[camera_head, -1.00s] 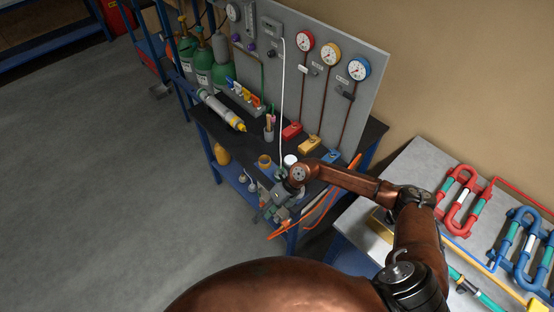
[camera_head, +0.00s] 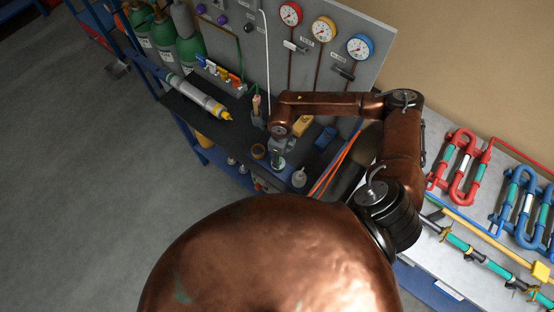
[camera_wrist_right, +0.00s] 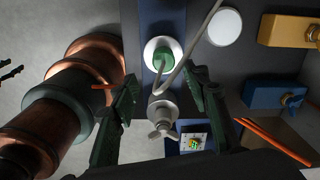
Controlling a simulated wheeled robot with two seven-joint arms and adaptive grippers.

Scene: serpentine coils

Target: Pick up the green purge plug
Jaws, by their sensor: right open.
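A round green piece (camera_wrist_right: 162,58), which looks like the green purge plug, sits in a white ring in the right wrist view. A pale hose crosses close beside it. My right gripper (camera_wrist_right: 163,80) is open, with one finger on each side of the space just below the plug, and it holds nothing. In the head view my right gripper (camera_head: 279,150) points down over the dark bench, just above a white ring with green in it (camera_head: 278,163). The gap between fingers and plug is hard to judge. My left gripper is not in view.
Yellow (camera_head: 303,125) and blue (camera_head: 325,138) blocks lie right of the gripper. A grey-and-yellow cylinder (camera_head: 200,98) lies to the left. The gauge panel (camera_head: 375,85) rises behind.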

